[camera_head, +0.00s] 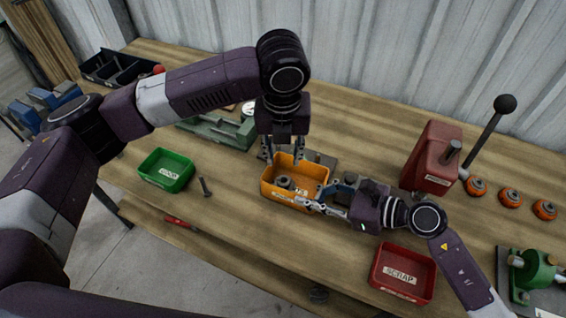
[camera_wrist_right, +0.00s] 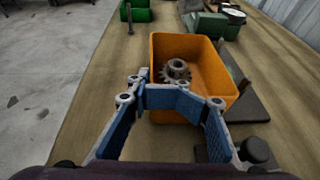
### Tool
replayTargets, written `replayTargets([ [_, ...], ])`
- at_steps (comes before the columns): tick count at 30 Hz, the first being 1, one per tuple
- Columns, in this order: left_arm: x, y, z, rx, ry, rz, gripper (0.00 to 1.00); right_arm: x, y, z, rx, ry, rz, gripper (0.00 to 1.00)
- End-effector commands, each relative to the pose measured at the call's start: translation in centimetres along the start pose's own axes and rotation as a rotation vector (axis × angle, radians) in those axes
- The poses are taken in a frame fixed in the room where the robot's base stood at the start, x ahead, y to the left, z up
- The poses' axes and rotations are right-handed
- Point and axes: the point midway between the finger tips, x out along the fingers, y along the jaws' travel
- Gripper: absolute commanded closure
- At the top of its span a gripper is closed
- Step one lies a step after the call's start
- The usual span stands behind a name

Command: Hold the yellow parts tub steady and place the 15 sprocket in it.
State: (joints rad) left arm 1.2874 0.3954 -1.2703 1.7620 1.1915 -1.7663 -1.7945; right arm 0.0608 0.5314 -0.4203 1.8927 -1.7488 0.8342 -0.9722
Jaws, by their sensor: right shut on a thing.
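The yellow parts tub (camera_head: 313,172) stands on the bench in the middle of the head view, and it also fills the middle of the right wrist view (camera_wrist_right: 222,75). A grey toothed sprocket (camera_wrist_right: 176,72) lies inside the tub; it also shows in the head view (camera_head: 284,182). My right gripper (camera_head: 312,204) is at the tub's near right side, shut on its wall; in the right wrist view its blue-padded fingers (camera_wrist_right: 176,92) reach the near wall. My left gripper (camera_head: 283,150) points down over the tub's back left part, fingers apart and empty.
A green tub (camera_head: 166,170) and a bolt (camera_head: 205,187) lie to the left. A red scrap tub (camera_head: 402,271) stands at the front right. A red lever press (camera_head: 432,158) and several orange round parts (camera_head: 510,197) stand at the right. A red-handled tool (camera_head: 180,223) lies near the front edge.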

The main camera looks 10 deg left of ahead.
Motion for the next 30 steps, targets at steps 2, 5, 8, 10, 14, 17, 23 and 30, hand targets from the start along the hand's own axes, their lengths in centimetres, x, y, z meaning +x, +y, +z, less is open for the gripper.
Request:
replayTargets([
  [2,-0.33,-0.03,0.02,0.0,-0.001,-0.001,0.68,-0.14,-0.73,-0.37,0.001,0.006,-0.018,1.0],
  [5,-0.44,-0.03,0.01,0.0,-0.001,-0.001,0.68,-0.14,-0.73,-0.36,0.001,0.006,-0.018,1.0],
  [8,-0.42,-0.03,0.0,0.0,-0.001,-0.001,0.68,-0.15,-0.73,-0.36,0.001,0.006,-0.018,1.0],
  [10,-0.41,-0.03,0.0,0.0,-0.001,-0.001,0.68,-0.15,-0.73,-0.36,0.001,0.006,-0.018,0.79],
  [14,-0.39,-0.03,0.0,0.0,0.0,-0.001,0.68,-0.15,-0.7,-0.36,0.0,0.006,-0.017,0.65],
  [17,-0.39,-0.03,0.0,0.0,0.0,-0.001,0.68,-0.11,-0.56,-0.31,0.0,0.005,-0.013,0.54],
  [23,-0.4,-0.02,0.0,0.0,0.0,-0.001,0.68,-0.05,-0.32,-0.2,0.0,0.003,-0.008,0.48],
  [30,-0.41,-0.02,0.0,0.0,0.0,-0.001,0.68,-0.47,-0.2,-0.19,0.001,0.003,-0.005,0.48],
])
